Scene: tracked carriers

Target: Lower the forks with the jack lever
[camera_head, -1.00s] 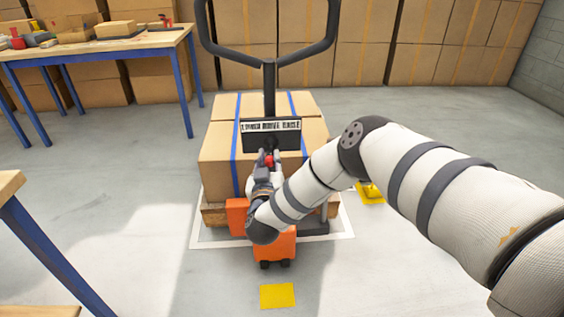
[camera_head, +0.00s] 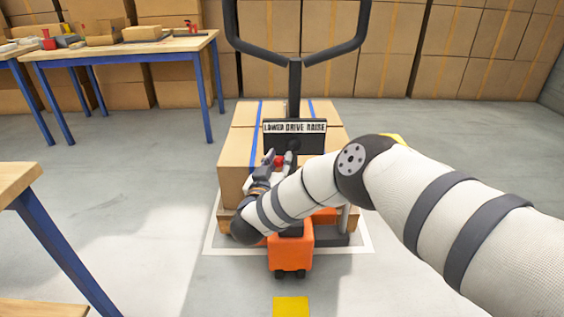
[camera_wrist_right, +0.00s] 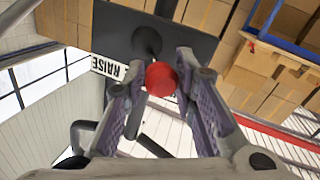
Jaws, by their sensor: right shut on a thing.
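The pallet jack (camera_head: 290,247) has an orange body and a dark looped handle. Its dark plate (camera_head: 311,145) is labelled LOWER DRIVE RAISE. My right gripper (camera_head: 278,157) is shut on this knob. In the right wrist view the red knob (camera_wrist_right: 161,80) lies between the fingers, in front of the plate (camera_wrist_right: 185,40), with RAISE readable. The forks are hidden under the load. My left gripper is out of view.
Strapped cartons (camera_head: 237,165) rest on a pallet inside a white floor outline (camera_head: 352,249). A yellow floor mark (camera_head: 291,306) lies in front. Workbenches stand at back left (camera_head: 130,46) and near left (camera_head: 15,180). Stacked boxes (camera_head: 460,50) line the back. Floor at right is clear.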

